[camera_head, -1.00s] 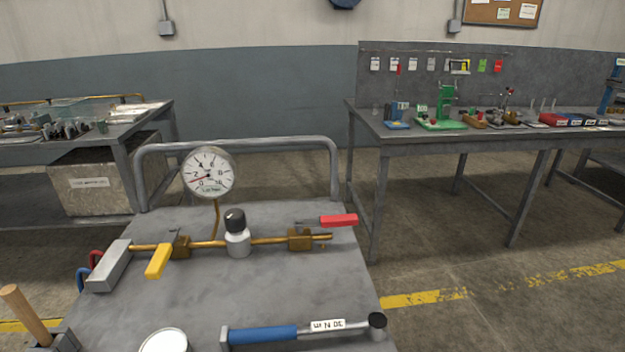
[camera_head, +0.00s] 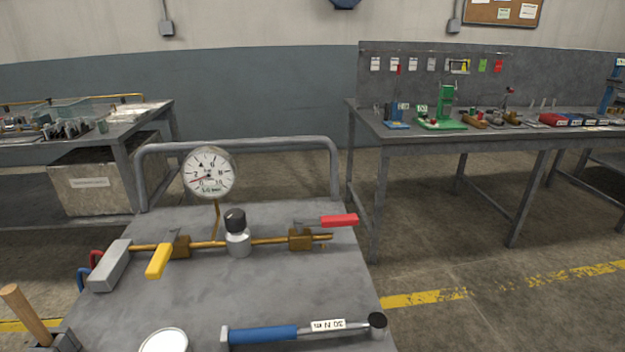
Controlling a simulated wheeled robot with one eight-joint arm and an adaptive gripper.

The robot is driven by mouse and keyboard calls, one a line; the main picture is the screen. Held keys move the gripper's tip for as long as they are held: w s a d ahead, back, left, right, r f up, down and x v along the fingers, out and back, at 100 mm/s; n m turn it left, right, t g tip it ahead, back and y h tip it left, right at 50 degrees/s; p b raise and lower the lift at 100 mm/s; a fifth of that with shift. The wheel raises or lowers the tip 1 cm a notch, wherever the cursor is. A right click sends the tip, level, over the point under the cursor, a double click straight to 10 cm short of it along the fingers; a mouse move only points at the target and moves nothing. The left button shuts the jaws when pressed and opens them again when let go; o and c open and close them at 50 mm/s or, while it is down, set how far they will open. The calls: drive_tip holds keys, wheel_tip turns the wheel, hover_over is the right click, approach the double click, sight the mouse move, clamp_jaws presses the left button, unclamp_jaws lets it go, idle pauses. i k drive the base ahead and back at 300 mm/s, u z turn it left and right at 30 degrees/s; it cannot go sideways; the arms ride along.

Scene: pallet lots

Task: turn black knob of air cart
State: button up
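The air cart (camera_head: 290,285) is a grey metal cart with a tubular rail at its far end. A brass pipe (camera_head: 265,241) runs across its top. The black knob (camera_head: 235,220) sits on top of a silver regulator body (camera_head: 238,243) near the middle of the pipe. Behind it stands a round white pressure gauge (camera_head: 208,173) with a red needle pointing low left. A yellow lever (camera_head: 159,261) is on the pipe's left part and points toward me. A red lever (camera_head: 339,220) is at the right and lies along the pipe. My gripper is not in view.
A blue-handled torque wrench (camera_head: 265,335), a white round lid or can (camera_head: 164,342) and a wooden handle (camera_head: 26,315) are at the cart's near side. Workbenches with tools stand left (camera_head: 130,120) and right (camera_head: 400,138). Floor right of the cart is clear.

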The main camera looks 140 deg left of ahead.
sight(236, 221)
drive_tip(key=u, duration=3.7)
drive_tip(key=k, duration=0.75)
drive_tip(key=u, duration=0.95)
drive_tip(key=i, duration=0.5)
drive_tip(key=z, duration=0.05)
